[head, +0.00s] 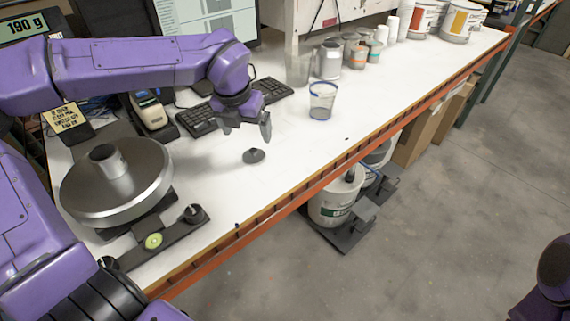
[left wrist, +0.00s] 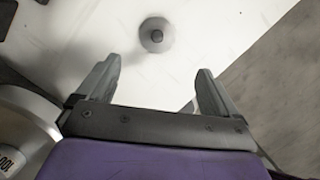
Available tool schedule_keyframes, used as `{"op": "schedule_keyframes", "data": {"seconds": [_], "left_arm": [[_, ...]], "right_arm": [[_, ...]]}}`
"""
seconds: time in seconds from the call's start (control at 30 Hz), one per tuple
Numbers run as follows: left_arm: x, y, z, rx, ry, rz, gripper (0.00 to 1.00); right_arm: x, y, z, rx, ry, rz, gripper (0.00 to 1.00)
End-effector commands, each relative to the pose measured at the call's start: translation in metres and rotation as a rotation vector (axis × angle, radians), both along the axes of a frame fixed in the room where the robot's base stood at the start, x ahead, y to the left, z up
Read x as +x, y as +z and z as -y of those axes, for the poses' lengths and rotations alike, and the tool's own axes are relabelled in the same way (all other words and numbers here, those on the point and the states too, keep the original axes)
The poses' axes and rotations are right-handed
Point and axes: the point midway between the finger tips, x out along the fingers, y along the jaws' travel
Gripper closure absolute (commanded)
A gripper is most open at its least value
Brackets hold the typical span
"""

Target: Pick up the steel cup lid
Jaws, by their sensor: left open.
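A clear cup with a blue rim (head: 321,100) stands to the right of the lid. A round steel scale (head: 130,193) is to the left, a keyboard (head: 196,120) behind. Several cans stand further back. The bench's orange front edge (head: 300,195) is near; white surface around the lid is clear.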

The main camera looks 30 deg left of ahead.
Motion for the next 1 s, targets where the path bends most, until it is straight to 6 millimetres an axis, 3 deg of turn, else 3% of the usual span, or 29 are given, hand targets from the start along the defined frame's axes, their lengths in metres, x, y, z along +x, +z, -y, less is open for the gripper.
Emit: {"op": "schedule_keyframes", "data": {"seconds": [0.2,0.37,0.6,0.87,0.9,1.0], "left_arm": [[0.012,-0.037,-0.002,-0.011,0.019,-0.006,0.06],[0.019,-0.054,-0.002,-0.009,0.011,-0.004,0.06],[0.031,-0.092,-0.01,-0.007,0.009,-0.004,0.06],[0.032,-0.099,-0.011,-0.009,0.01,0.002,0.06],[0.032,-0.099,-0.011,-0.009,0.01,0.001,0.13],[0.032,-0.099,-0.011,-0.009,0.01,0.001,0.45]], "right_arm": [[0.0,0.005,0.0,0.0,0.0,0.001,0.57],[0.001,0.009,0.0,0.0,0.0,0.001,0.57],[0.0,0.02,0.0,0.0,0.0,0.001,0.57],[0.0,0.019,0.0,0.0,0.0,0.001,0.57],[0.0,0.019,0.0,0.0,0.0,0.001,0.57],[0.0,0.019,0.0,0.0,0.0,0.001,0.57]]}}
